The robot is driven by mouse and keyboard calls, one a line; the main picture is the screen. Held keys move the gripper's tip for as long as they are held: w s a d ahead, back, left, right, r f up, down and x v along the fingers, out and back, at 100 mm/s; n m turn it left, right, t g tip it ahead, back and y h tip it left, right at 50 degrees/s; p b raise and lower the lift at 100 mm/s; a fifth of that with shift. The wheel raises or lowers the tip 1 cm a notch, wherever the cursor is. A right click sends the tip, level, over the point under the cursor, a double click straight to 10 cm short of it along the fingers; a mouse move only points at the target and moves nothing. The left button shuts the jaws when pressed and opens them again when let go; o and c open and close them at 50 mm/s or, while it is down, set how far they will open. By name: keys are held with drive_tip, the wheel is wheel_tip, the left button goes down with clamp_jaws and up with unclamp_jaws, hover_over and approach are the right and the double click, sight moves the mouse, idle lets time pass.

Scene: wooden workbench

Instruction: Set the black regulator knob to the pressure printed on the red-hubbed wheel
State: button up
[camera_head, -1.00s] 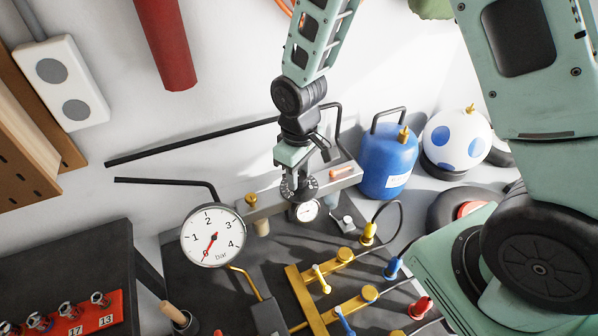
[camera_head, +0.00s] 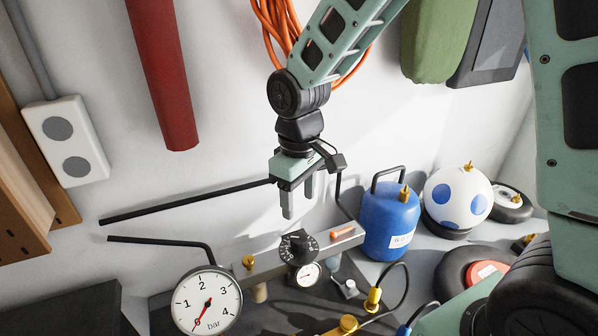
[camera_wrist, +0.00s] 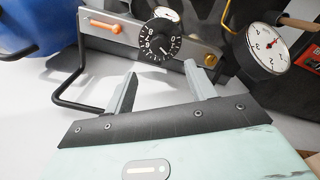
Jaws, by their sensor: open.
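The black regulator knob (camera_head: 298,247), with white numbers around its edge, sits on a grey metal bar; it also shows in the wrist view (camera_wrist: 158,40). My gripper (camera_head: 299,204) is open and empty above the knob, clear of it. In the wrist view its two fingers (camera_wrist: 165,82) are spread, with the knob beyond them. A red-hubbed wheel (camera_head: 488,272) lies at the right, partly hidden by my arm; its print is too small to read. A large white bar gauge (camera_head: 207,302) has its red needle near zero.
A blue tank (camera_head: 390,222) with a black handle and a white ball with blue spots (camera_head: 457,199) stand right of the bar. Black rods (camera_head: 165,247) extend left of it. An orange lever (camera_head: 342,234) lies on the bar. Free space surrounds my gripper.

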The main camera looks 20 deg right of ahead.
wheel_tip(320, 180, up, 7)
drive_tip(key=shift+b, duration=0.4)
drive_tip(key=shift+f, duration=0.1)
drive_tip(key=s+a+f+b, duration=0.1)
drive_tip(key=s+a+f, duration=0.1)
drive_tip(key=s, duration=0.4)
drive_tip(key=s+a+f+n+b, duration=0.1)
drive_tip(key=s+a+f+b, duration=0.1)
drive_tip(key=s+f, duration=0.2)
drive_tip(key=s+a+f+b, duration=0.2)
drive_tip(key=s+f, duration=0.1)
drive_tip(key=s, duration=0.7)
drive_tip(key=shift+a+f+n+y, duration=0.2)
drive_tip(key=shift+f+n+y, duration=0.1)
drive_tip(key=shift+f+n, duration=0.1)
drive_tip(key=shift+d, duration=0.1)
